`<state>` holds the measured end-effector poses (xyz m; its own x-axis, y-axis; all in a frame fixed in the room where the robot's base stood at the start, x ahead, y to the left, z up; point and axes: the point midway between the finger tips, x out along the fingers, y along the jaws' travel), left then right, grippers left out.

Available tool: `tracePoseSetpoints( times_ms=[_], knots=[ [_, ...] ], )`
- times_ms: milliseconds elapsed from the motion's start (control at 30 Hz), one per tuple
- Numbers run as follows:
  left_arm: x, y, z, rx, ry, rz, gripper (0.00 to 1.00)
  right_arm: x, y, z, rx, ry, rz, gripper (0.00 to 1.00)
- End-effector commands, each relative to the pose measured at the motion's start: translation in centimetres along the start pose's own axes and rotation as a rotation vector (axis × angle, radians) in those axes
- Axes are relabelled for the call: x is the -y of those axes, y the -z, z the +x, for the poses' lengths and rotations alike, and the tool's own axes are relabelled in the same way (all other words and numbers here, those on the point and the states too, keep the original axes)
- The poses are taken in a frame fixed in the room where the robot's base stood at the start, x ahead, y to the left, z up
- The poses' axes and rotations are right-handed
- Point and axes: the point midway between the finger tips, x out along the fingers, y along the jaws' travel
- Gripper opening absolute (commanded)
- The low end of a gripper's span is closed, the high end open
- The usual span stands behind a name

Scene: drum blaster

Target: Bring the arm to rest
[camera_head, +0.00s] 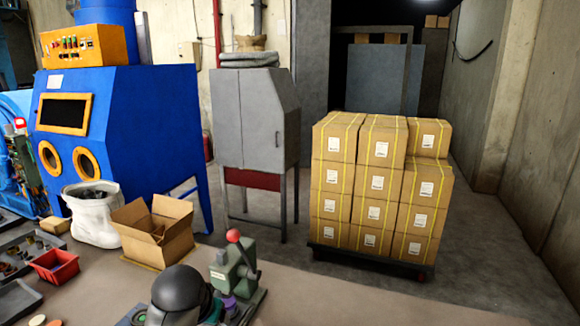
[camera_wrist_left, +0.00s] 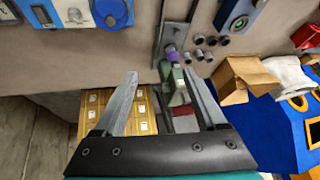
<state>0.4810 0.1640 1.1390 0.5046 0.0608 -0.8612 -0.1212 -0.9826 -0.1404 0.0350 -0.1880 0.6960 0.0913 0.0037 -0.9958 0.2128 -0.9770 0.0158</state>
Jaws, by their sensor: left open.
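My left gripper (camera_wrist_left: 160,73) shows in the left wrist view, with its two grey fingers spread apart and nothing between the tips. A green hand press (camera_head: 233,268) with a red ball knob stands on the workbench (camera_head: 390,308) in the head view. In the left wrist view the press (camera_wrist_left: 176,92) lies beyond the fingers, partly covered by the right-hand one. A dark rounded part with teal at the bottom of the head view seems to be my own arm. My left fingers cannot be made out there. My right gripper is in neither view.
An open cardboard box (camera_head: 157,233), a white sack (camera_head: 94,214) and a red bin (camera_head: 54,266) stand on the bench's left. Behind are a blue blasting cabinet (camera_head: 150,120), a grey cabinet (camera_head: 250,125) and stacked cartons (camera_head: 375,185). The bench's right part looks clear.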

Motion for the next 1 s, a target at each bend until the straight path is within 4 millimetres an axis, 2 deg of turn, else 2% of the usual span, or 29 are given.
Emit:
tracePoseSetpoints(
  times_ms=[33,200,400,500,700,933,1000],
  knots=[
    [-0.3,-2.6,0.4,0.019,-0.004,0.0,0.73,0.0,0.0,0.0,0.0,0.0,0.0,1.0],
    [-1.2,-9.7,0.4,0.066,-0.021,-0.005,0.73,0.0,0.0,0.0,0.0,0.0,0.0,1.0],
    [-2.5,-17.4,-1.2,0.12,-0.049,-0.005,0.73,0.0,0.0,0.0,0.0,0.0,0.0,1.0],
    [-3.1,-20.3,-2.3,0.142,-0.064,-0.003,0.73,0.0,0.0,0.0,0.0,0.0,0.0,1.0],
    [-4.0,-24.3,-4.5,0.175,-0.091,-0.002,0.73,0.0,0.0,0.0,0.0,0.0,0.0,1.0],
    [-4.9,-27.7,-6.8,0.207,-0.119,-0.002,0.73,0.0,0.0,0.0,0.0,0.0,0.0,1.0],
    [-5.2,-28.3,-4.3,0.213,-0.117,-0.002,0.73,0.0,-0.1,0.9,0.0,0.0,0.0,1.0]
  ],
)
